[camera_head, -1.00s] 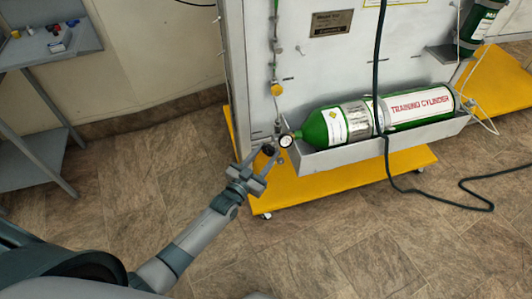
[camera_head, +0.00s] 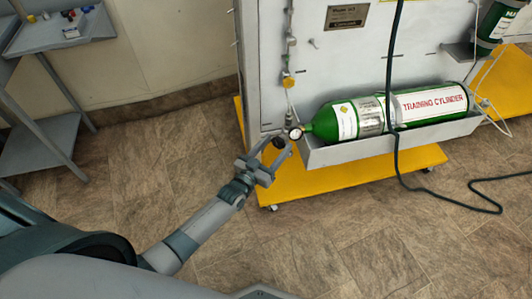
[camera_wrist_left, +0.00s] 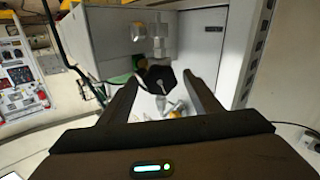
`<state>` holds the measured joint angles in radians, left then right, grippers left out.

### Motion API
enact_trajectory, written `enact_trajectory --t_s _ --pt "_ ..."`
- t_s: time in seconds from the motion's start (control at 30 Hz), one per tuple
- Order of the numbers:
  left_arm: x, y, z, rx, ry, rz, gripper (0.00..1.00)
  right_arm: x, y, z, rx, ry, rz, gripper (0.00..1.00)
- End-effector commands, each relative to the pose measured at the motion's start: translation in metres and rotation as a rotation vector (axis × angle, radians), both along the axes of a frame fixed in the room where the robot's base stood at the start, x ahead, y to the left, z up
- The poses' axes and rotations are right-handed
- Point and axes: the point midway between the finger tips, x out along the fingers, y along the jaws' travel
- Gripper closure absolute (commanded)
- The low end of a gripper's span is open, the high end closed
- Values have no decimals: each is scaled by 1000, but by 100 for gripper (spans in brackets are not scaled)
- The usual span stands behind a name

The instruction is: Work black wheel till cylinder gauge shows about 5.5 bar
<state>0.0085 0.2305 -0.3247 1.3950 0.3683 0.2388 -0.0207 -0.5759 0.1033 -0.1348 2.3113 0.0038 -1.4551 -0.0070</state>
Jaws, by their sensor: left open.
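The black wheel (camera_head: 279,142) sits at the left end of the green training cylinder (camera_head: 425,104), beside the small round white cylinder gauge (camera_head: 295,134). The gauge's needle is too small to read. My left gripper (camera_head: 276,147) is open, with its fingers pointing at the wheel. In the left wrist view the wheel (camera_wrist_left: 160,78) shows as a dark knob between the two open fingertips (camera_wrist_left: 161,80), with a gap visible at the right finger. I cannot tell whether either finger touches it. My right gripper is out of view.
The cylinder lies in a grey tray (camera_head: 350,152) on a panel with a yellow wheeled base (camera_head: 300,180). A dark hose (camera_head: 395,60) hangs over the cylinder to the floor. A grey side table (camera_head: 50,40) stands at the left. The tiled floor between is clear.

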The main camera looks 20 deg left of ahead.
Motion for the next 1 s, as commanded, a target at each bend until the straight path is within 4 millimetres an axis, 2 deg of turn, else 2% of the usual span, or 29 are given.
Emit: enact_trajectory --t_s 0.17,0.37,0.8,1.0 --pt "-10 3 -1 0 1 0 42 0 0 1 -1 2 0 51" --pt "-35 9 -1 2 3 0 42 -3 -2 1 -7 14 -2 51" --pt "-120 30 -1 1 3 0 42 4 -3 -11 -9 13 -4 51" --pt "-151 38 -1 1 2 1 42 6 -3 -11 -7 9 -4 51"
